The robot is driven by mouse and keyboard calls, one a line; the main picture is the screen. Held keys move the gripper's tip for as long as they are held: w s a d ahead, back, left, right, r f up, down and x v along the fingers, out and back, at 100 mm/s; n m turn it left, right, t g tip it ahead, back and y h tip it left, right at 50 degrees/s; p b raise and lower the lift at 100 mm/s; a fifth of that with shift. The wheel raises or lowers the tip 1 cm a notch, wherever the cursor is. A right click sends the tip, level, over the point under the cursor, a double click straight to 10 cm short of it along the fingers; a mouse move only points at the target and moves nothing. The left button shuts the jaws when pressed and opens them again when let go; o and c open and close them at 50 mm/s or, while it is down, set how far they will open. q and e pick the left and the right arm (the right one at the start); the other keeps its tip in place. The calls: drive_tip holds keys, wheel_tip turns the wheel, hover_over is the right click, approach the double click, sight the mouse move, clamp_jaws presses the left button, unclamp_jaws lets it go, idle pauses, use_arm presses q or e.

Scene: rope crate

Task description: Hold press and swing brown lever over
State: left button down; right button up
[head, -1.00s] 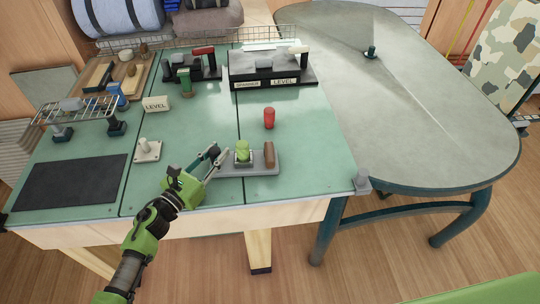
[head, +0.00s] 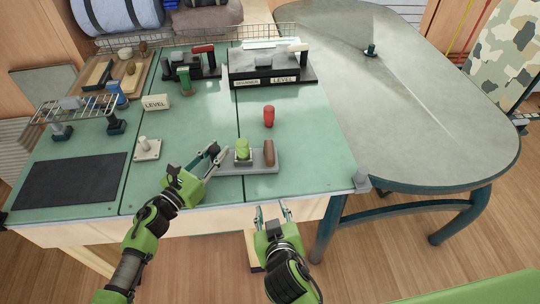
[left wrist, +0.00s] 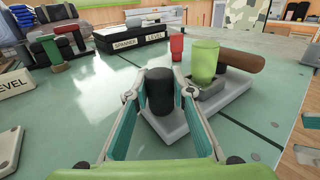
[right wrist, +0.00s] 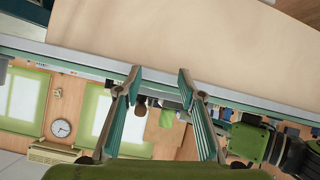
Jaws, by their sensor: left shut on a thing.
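The press has a grey base (head: 258,169) near the table's front edge. A green cylinder (head: 242,149) stands on it, with the brown lever (head: 269,153) just right of it. My left gripper (head: 217,156) is shut on a black post (left wrist: 160,91) at the base's left end, mostly hidden by the fingers in the head view. My right gripper (head: 272,208) is open and empty in front of the table edge, apart from the press.
A red cylinder (head: 269,116) stands behind the press. A white knob on a plate (head: 147,149) and a dark mat (head: 70,182) lie to the left. Labelled stands (head: 271,72) are at the back. A grey clamp (head: 361,180) sits at the right front corner. Table right of the press is clear.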

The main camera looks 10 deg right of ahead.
sight(271, 158)
wheel_tip(271, 158, up, 12)
drive_tip(key=w+f+m+t, duration=0.1)
drive_tip(key=w+m+t, duration=0.1)
drive_tip(key=m, duration=0.1)
drive_tip(key=shift+h, duration=0.4)
drive_tip(key=x, duration=1.1)
drive_tip(key=shift+w+d, duration=0.3)
drive_tip(key=shift+d, duration=0.05)
drive_tip(key=shift+r, duration=0.1)
clamp_jaws()
